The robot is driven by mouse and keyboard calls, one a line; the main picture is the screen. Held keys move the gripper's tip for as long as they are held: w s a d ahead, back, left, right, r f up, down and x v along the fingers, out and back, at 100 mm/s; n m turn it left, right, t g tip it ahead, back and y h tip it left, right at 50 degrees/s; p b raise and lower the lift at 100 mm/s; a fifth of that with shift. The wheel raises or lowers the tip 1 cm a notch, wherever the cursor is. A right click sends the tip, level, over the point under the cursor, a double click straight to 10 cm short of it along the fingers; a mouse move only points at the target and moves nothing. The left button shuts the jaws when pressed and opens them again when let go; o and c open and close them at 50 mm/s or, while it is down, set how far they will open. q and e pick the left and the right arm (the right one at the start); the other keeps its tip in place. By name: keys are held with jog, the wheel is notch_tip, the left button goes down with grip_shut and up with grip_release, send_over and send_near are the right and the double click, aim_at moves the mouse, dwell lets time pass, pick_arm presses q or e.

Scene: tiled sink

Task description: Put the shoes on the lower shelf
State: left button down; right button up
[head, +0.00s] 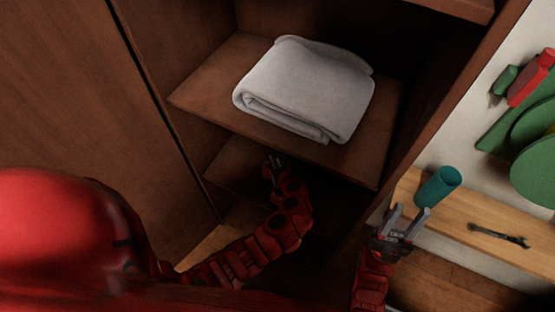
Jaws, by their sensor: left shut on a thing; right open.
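The lower shelf (228,165) is a brown wooden board inside the open cabinet, in shadow under an upper shelf. My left arm reaches into the cabinet, and my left gripper (272,162) is over the lower shelf area. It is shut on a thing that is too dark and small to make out. I cannot make out any shoes in this view. My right gripper (408,217) is open and empty outside the cabinet on the right, with its fingers up beside a teal cup (438,187).
A folded grey towel (305,90) lies on the upper shelf (205,92) above my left gripper. A cabinet side panel stands between my two grippers. A wooden ledge (455,220) at right holds the cup and a dark wrench-like tool (498,236). Green and red items hang on the wall.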

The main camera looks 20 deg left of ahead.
pick_arm(q)
jog(key=shift+w+d+f, duration=0.1)
jog(key=shift+w+f, duration=0.15)
jog(key=shift+f, duration=0.15)
jog(key=c, duration=0.9)
grip_release()
jog(key=shift+s, duration=0.1)
jog(key=v, duration=1.2)
